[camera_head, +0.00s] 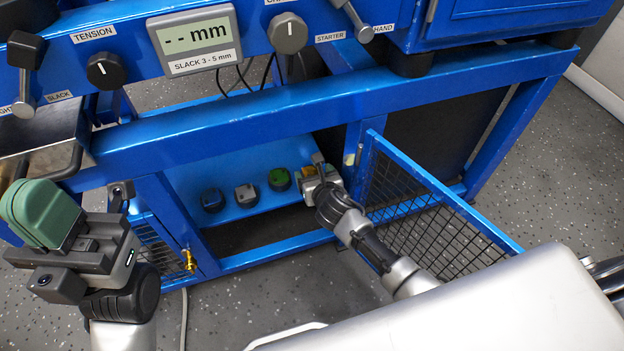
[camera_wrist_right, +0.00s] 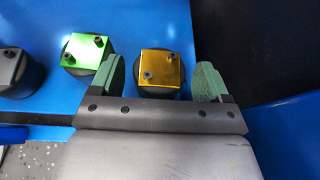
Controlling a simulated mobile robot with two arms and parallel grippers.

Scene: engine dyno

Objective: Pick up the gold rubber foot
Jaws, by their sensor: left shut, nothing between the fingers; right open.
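The gold rubber foot (camera_wrist_right: 162,68) has a shiny gold top plate with two dark studs and a black round body. It stands on the blue shelf inside the lower bay, and in the head view only a bit of its gold top (camera_head: 308,171) shows beside my right gripper. My right gripper (camera_wrist_right: 168,80) is open, with one green fingertip on each side of the gold foot. I cannot tell whether the fingers touch it. My left gripper (camera_head: 40,212) is shut and empty at the left, well away from the shelf.
A green foot (camera_wrist_right: 86,52) stands close by the right gripper's left finger. A silver foot (camera_head: 246,195) and a dark blue foot (camera_head: 212,199) stand further left on the blue shelf (camera_head: 262,160). An open mesh door (camera_head: 425,205) is right of my right arm. A blue frame beam (camera_head: 230,125) crosses above.

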